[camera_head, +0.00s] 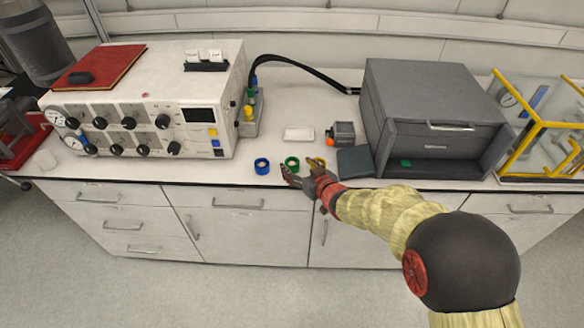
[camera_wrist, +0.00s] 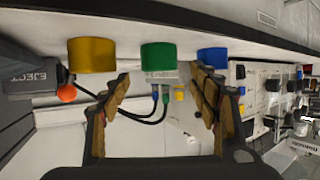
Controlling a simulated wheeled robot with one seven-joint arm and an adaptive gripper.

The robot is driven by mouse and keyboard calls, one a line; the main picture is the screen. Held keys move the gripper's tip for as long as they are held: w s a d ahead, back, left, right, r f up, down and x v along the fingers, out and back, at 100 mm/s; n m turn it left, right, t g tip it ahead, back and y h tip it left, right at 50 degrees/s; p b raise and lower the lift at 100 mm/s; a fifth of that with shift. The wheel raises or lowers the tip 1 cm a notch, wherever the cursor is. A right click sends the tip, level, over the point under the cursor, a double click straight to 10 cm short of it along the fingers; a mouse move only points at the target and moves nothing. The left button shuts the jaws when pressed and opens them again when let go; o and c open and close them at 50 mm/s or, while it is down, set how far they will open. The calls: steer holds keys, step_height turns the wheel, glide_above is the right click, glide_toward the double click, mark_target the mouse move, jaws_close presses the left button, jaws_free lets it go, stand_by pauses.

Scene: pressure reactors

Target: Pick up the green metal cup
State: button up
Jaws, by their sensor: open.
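The green metal cup (camera_head: 292,162) stands on the white bench top near its front edge, between a blue cup (camera_head: 262,166) and a yellow cup (camera_head: 316,163). My gripper (camera_head: 287,174) is at the front edge of the bench, close in front of the green cup, and hides part of the yellow cup. In the wrist view the green cup (camera_wrist: 158,56) appears beyond and between the open fingers of my gripper (camera_wrist: 160,85). The yellow cup (camera_wrist: 92,54) is to its left and the blue cup (camera_wrist: 212,57) to its right. Nothing is between the fingers.
A grey box with a drawer (camera_head: 430,120) stands to the right, with a dark flat block (camera_head: 354,161) beside it. A small grey device with an orange knob (camera_head: 343,133) and a white tray (camera_head: 298,134) lie behind the cups. A white control unit (camera_head: 150,110) stands left.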

mark_target(290, 160)
steer(key=b+x, duration=0.1)
steer(key=x, duration=0.3)
steer(key=shift+d, duration=0.1)
steer(key=shift+c, duration=0.8)
steer(key=c, duration=1.1)
steer(key=shift+r, duration=0.1)
steer(key=shift+c, duration=0.5)
